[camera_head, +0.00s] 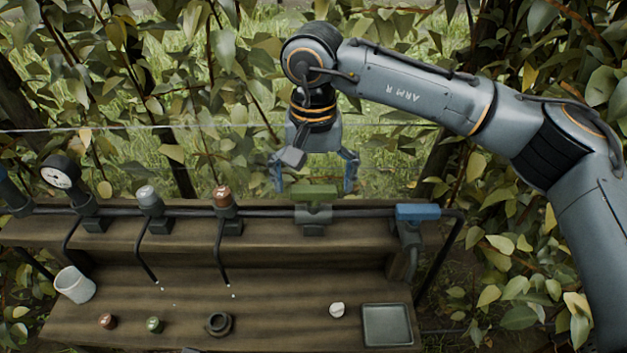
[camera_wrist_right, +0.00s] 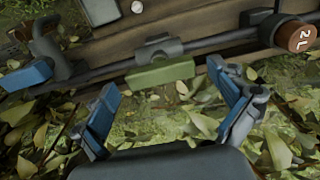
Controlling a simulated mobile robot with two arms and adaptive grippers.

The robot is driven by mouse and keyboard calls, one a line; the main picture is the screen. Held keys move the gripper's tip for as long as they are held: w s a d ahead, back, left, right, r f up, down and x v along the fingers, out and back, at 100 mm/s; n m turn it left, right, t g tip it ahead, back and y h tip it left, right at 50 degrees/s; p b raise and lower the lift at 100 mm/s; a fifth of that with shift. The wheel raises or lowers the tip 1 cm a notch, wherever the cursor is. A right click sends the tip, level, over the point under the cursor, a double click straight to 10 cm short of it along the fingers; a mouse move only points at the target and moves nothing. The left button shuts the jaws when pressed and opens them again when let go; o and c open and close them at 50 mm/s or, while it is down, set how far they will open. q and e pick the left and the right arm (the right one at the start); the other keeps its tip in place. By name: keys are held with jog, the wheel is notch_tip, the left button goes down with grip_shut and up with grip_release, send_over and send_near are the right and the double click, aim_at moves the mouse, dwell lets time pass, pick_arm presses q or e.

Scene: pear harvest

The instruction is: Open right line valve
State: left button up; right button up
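A valve with a green handle (camera_head: 315,192) sits on the dark pipe along the rack's upper shelf. Its handle lies roughly along the pipe and also shows in the right wrist view (camera_wrist_right: 160,74). A valve with a blue handle (camera_head: 417,212) stands at the pipe's right end, also in the wrist view (camera_wrist_right: 25,78). My right gripper (camera_head: 314,187) points down, with its fingers spread on either side of the green handle. In the right wrist view the gripper (camera_wrist_right: 168,84) is open and empty, with no clear contact on the handle. My left gripper is not in view.
A pressure gauge (camera_head: 60,175) and two capped fittings, white (camera_head: 147,194) and brown (camera_head: 223,197), stand left on the pipe. A white cup (camera_head: 75,284), small caps, a dark ring (camera_head: 219,324) and a square tray (camera_head: 387,325) are on the lower shelf. Leaves surround the rack.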

aim_at(313, 188)
notch_tip(313, 188, up, 12)
dwell(0.7)
